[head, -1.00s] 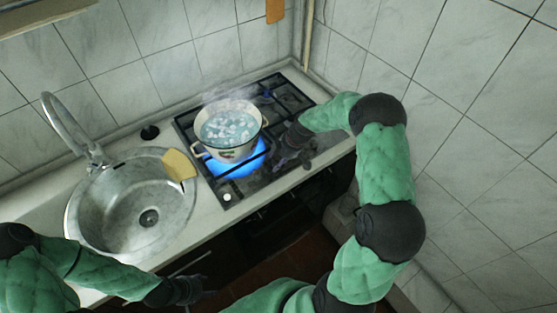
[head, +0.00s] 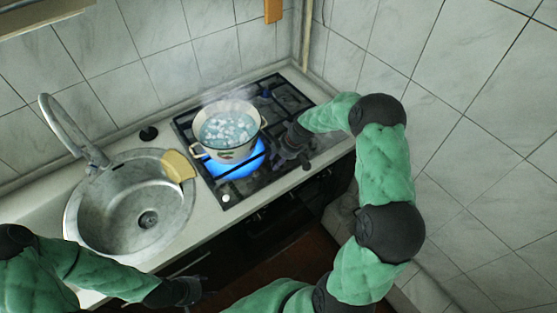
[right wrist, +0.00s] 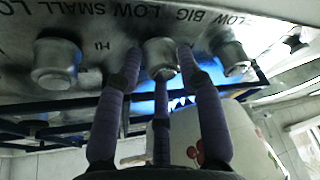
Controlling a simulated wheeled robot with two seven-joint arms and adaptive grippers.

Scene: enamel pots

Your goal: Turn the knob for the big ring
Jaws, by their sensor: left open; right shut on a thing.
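A row of silver knobs sits on the metal stove panel in the right wrist view. The middle knob (right wrist: 160,57) is between the fingers of my right gripper (right wrist: 160,72), which is shut on it. The printed word BIG (right wrist: 200,16) is near it. In the head view my right gripper (head: 284,158) is low at the right part of the hob (head: 225,185), and its knob is hidden there. An enamel pot (head: 229,153) with bluish water and pale lumps steams over a wide blue flame (head: 240,166). My left gripper (head: 192,291) is open and empty before the counter.
Other knobs (right wrist: 55,63) (right wrist: 231,58) flank the held one. A round steel sink (head: 125,210) with a tap (head: 72,130) is left of the hob, a yellowish cloth or sponge (head: 178,166) on its rim. A tiled wall (head: 470,150) closes the right side.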

